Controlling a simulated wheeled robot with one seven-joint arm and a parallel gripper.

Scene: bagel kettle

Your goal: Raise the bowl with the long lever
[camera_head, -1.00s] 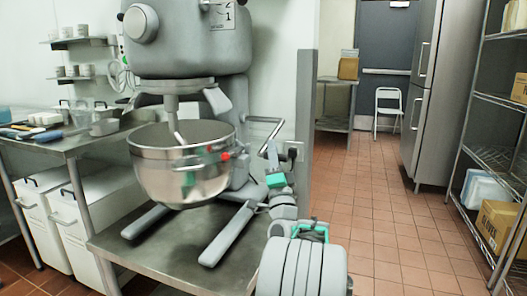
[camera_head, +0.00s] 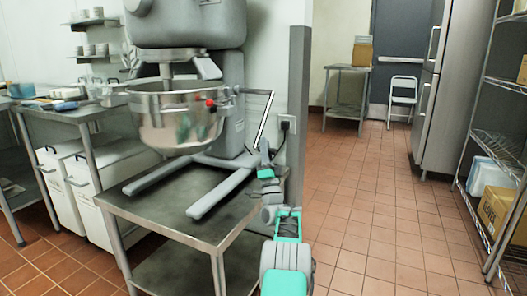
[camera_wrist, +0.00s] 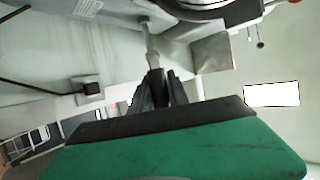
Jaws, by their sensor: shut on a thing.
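The steel mixing bowl (camera_head: 165,122) hangs on the grey floor mixer (camera_head: 185,25) in the head view, below the mixer head and clear of the base legs. The mixer's shaft goes down into it. The long lever (camera_head: 266,115) runs out from the mixer's right side, then bends down to its handle end. My gripper (camera_head: 263,152) is at this lower end, right of the mixer column. In the wrist view, the two dark fingers (camera_wrist: 157,85) are shut around the lever's handle (camera_wrist: 152,50). The exact contact at the fingertips is partly hidden.
The mixer stands on a steel table (camera_head: 165,205). A grey post (camera_head: 298,100) and a wall outlet (camera_head: 287,124) are close to my gripper. A wire shelf (camera_head: 497,150) stands at the right. The tiled floor (camera_head: 365,195) between is clear.

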